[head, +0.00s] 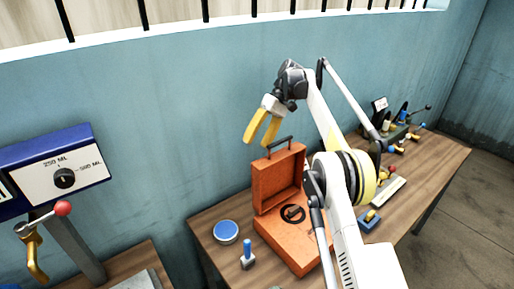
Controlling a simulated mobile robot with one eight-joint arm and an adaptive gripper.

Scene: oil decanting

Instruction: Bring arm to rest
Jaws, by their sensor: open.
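My gripper (261,128) has two yellow fingers that are apart and hold nothing. It hangs in the air above the left edge of the open orange case (277,181), pointing down and to the left. My white arm reaches up from the lower right of the head view and bends at its top. The arm covers part of the case and of the wooden table (205,216).
A blue-topped round container (225,231) and a blue-handled item (247,256) stand left of the case. A blue dispenser (60,170) with a dial and a red-knobbed lever (62,208) is at the left. Several tools and fittings (402,132) sit at the table's right end.

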